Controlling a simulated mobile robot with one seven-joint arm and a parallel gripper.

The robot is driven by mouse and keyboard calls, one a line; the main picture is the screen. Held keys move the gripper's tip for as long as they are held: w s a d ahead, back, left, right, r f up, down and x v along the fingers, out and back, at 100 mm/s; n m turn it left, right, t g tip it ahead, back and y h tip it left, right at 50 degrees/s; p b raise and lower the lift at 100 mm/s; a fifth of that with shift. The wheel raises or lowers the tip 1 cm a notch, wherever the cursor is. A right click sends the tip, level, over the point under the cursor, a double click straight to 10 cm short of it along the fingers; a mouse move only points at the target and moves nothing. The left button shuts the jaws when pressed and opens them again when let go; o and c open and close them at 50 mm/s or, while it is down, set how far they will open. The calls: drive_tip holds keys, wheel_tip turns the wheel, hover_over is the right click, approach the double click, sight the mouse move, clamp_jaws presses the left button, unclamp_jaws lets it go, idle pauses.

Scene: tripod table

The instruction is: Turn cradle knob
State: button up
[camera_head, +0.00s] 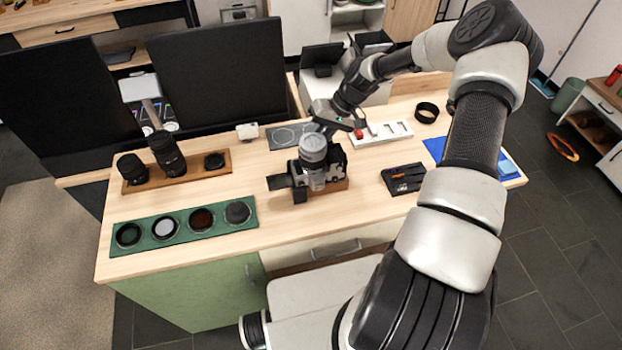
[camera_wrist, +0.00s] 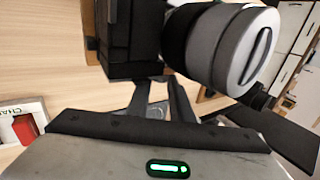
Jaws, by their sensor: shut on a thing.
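A camera with a large grey-and-white lens (camera_head: 314,150) sits on a wooden cradle (camera_head: 338,185) near the middle of the table. In the wrist view, the dark camera body (camera_wrist: 130,35) and its lens (camera_wrist: 235,45) fill the top, with a bit of the wooden cradle (camera_wrist: 91,45) behind. My gripper (camera_head: 330,125) comes down on the camera's far side. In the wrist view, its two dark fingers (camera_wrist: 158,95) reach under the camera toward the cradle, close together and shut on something. The cradle knob is not clearly visible; the fingertips and what they hold are hidden by the camera.
A green tray (camera_head: 183,221) of round filters and a wooden lens rack (camera_head: 200,171) stand left. A white tray (camera_head: 400,130) lies behind, right of the camera. A black case (camera_head: 404,178) and blue mat (camera_head: 435,145) lie right. The table's front middle is clear.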

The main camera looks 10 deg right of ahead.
drive_tip(key=o, duration=0.7)
drive_tip(key=shift+o, duration=0.2)
drive_tip(key=p+v, duration=0.1)
drive_tip(key=v, duration=0.4)
